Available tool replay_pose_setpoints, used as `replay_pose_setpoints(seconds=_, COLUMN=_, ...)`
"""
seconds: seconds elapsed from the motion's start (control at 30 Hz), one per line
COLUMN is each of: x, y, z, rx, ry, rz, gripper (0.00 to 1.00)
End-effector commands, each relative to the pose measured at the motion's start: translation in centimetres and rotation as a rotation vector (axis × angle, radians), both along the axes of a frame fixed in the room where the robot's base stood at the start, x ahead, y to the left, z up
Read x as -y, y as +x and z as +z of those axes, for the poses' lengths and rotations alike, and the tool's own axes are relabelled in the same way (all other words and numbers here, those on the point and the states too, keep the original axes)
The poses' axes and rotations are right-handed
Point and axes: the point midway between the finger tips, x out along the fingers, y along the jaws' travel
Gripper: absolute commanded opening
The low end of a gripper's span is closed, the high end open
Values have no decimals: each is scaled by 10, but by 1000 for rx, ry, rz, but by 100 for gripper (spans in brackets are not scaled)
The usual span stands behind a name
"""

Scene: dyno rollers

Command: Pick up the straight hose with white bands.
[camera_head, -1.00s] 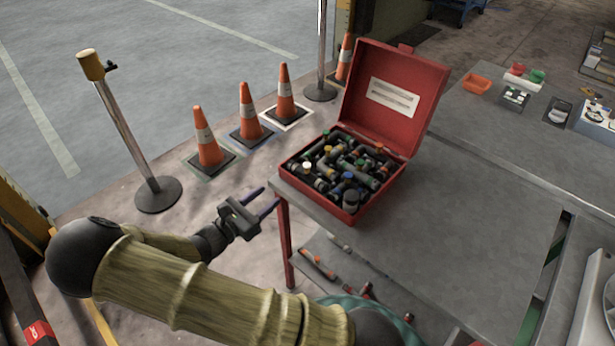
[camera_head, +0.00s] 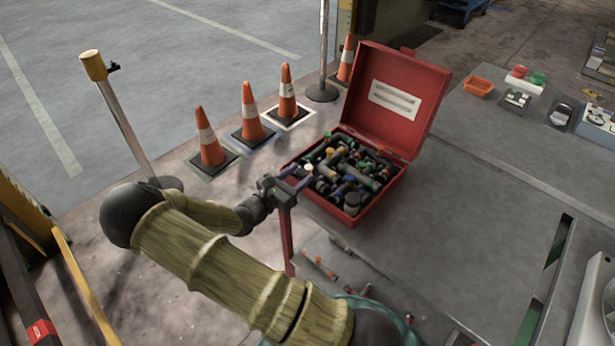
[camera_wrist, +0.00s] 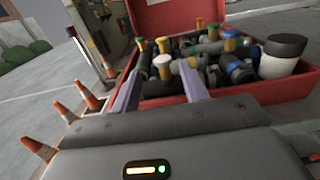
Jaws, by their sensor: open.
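An open red case (camera_head: 381,210) stands on the grey table and holds several dark hoses and fittings with coloured caps, packed closely together. I cannot pick out a straight hose with white bands among them in either view. In the wrist view, the case (camera_wrist: 254,102) lies just beyond my fingers, with yellow, green, blue and white caps showing. My gripper (camera_head: 300,177) is open and empty at the case's left front corner. In the wrist view its two fingers (camera_wrist: 158,86) are spread and point toward the case contents.
The case lid (camera_head: 398,95) stands upright at the back. Orange cones (camera_head: 208,139) and a post (camera_head: 125,120) stand on the floor to the left. The grey table (camera_head: 450,220) has free room right of the case.

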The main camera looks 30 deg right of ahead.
Motion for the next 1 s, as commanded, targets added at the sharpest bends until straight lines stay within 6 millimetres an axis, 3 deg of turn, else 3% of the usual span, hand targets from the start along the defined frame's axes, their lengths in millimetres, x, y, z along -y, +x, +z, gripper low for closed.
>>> replay_pose_setpoints(seconds=0.23, x=6, y=0, z=0, rx=0, ry=-1, rz=-6, gripper=45)
replay_pose_setpoints(seconds=0.6, x=48, y=13, z=-4, rx=1, ry=0, rz=-2, gripper=45)
replay_pose_setpoints(seconds=1.0, x=48, y=14, z=-4, rx=1, ry=0, rz=3, gripper=45)
